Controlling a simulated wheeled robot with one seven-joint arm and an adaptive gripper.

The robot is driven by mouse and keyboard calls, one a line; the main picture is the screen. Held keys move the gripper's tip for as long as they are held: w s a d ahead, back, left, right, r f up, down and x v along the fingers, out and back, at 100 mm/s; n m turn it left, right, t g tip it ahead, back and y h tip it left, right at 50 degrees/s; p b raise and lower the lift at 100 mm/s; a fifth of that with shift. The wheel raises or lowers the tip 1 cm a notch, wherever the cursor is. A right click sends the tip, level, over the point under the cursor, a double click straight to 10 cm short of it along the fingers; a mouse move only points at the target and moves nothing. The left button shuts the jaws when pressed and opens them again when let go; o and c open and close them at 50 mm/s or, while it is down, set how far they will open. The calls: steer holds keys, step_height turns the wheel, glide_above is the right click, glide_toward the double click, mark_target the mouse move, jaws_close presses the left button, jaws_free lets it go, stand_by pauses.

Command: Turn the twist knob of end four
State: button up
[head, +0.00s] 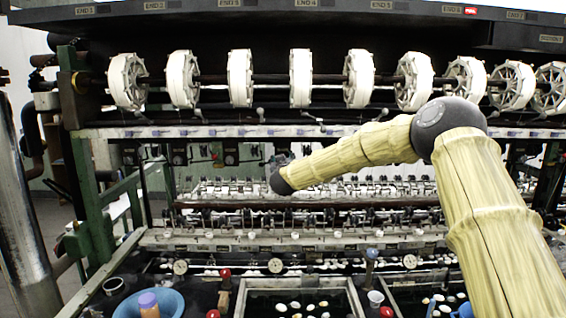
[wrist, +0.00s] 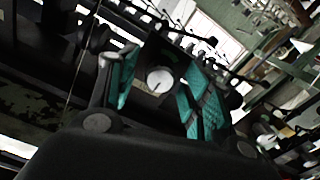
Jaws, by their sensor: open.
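The END 4 label (head: 306,3) is on the dark top beam in the head view, above a white reel (head: 300,78). In the wrist view, my gripper (wrist: 161,88) is open, with its teal pads on either side of a pale round knob face (wrist: 160,79). The knob sits on a dark housing beyond the fingertips. I cannot tell whether the pads touch it, and no label shows there to confirm its end. In the head view my gripper is small and unclear at the far end of my arm, in front of the machine's dark underside.
Several white reels hang in a row on a shaft under the beam. Below are a pale rail (head: 330,131), rows of thread guides and a basin (head: 240,300) with cocoons. A blue bowl (head: 172,300) and red-topped knobs stand at the front. A green frame (head: 92,190) stands left.

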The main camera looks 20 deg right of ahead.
steer(key=c, duration=1)
steer(key=shift+c, duration=0.2)
steer(key=shift+f+m+b, duration=0.1)
steer(key=shift+m+b, duration=0.2)
steer(key=shift+b, duration=0.25)
steer(key=shift+f+m+b, duration=0.2)
steer(key=shift+m+b, duration=16.4)
steer(key=shift+m, duration=1.2)
